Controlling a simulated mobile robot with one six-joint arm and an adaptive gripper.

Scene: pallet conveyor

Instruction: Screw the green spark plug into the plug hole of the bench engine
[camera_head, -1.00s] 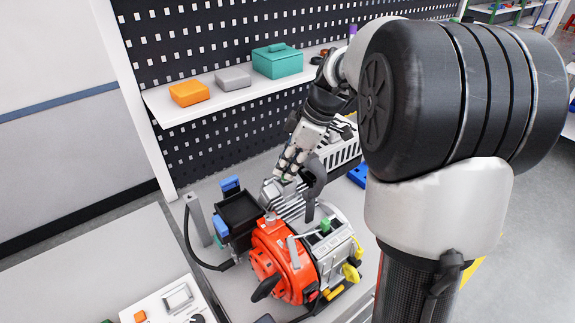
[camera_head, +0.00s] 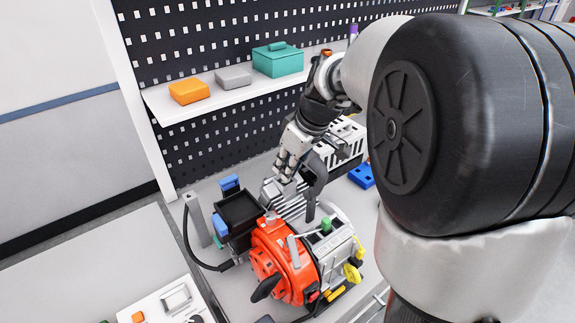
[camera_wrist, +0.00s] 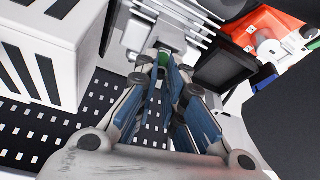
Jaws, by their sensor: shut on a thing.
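The bench engine (camera_head: 270,262) has a red-orange housing and a grey finned block, and stands on the grey bench. My gripper (camera_head: 280,181) points down at the finned part behind the red housing. In the wrist view, my gripper (camera_wrist: 163,70) is closed on a small green piece, the green spark plug (camera_wrist: 163,59), at its fingertips. The silver finned block (camera_wrist: 140,40) lies just beyond the fingertips. The plug's lower end and the plug hole are hidden, so I cannot tell whether they touch. In the head view the fingers hide the held plug.
A green cap (camera_head: 326,224) stands on the engine's grey right part. A black tray (camera_head: 240,210) with blue parts is left of the engine. A white slotted crate (camera_head: 340,150) and a blue block (camera_head: 361,175) lie behind it. A shelf (camera_head: 215,100) with boxes runs along the pegboard.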

